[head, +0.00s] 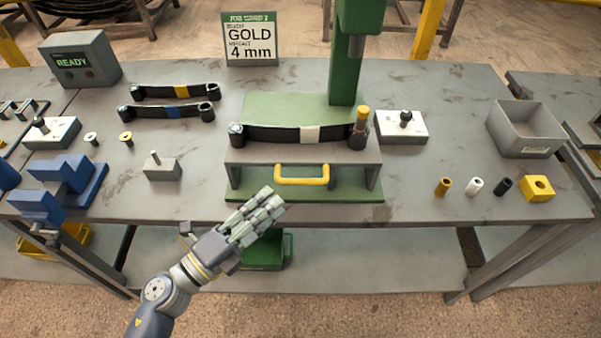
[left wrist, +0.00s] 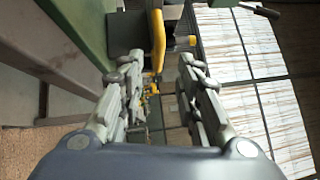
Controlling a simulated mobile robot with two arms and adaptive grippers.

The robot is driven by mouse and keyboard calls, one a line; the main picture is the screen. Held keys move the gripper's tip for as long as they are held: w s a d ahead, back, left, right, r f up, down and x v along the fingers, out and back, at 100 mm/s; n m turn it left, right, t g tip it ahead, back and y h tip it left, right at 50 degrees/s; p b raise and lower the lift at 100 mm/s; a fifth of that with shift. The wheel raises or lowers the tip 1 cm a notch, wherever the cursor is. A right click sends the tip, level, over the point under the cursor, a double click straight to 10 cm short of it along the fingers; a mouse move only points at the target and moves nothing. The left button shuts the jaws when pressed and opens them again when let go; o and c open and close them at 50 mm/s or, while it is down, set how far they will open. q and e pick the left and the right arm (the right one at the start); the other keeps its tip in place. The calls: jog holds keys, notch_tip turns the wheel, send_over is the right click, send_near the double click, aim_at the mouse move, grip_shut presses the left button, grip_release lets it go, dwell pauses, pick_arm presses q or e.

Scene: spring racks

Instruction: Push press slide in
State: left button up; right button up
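The press slide (head: 350,188) is a green plate low at the front of the press, between two grey supports. Its yellow handle (head: 302,181) faces the front edge of the table. How far the slide sits inside the press I cannot tell. My left gripper (head: 270,198) is in front of the press, below and left of the handle, and appears apart from it. In the left wrist view its two fingers (left wrist: 159,70) are spread with nothing between them, and the yellow handle (left wrist: 158,42) shows just beyond the tips. My right gripper is not in view.
A leaf spring with a white band (head: 310,134) lies on the press bed under the green column (head: 352,50). A small grey block with a pin (head: 162,171) stands left of the press. Sleeves and a yellow block (head: 537,188) stand at right. The front strip is mostly clear.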

aim_at(297, 179)
pick_arm(q)
jog(key=p+x, duration=0.1)
jog(key=x, duration=0.3)
jog(key=shift+r, duration=0.2)
jog(key=x, duration=0.2)
jog(key=p+x, duration=0.1)
jog(key=x, duration=0.1)
jog(key=shift+f, duration=0.25)
jog(key=shift+w+d, duration=0.15)
jog(key=shift+w, duration=0.05)
jog(key=shift+c, duration=0.3)
grip_shut()
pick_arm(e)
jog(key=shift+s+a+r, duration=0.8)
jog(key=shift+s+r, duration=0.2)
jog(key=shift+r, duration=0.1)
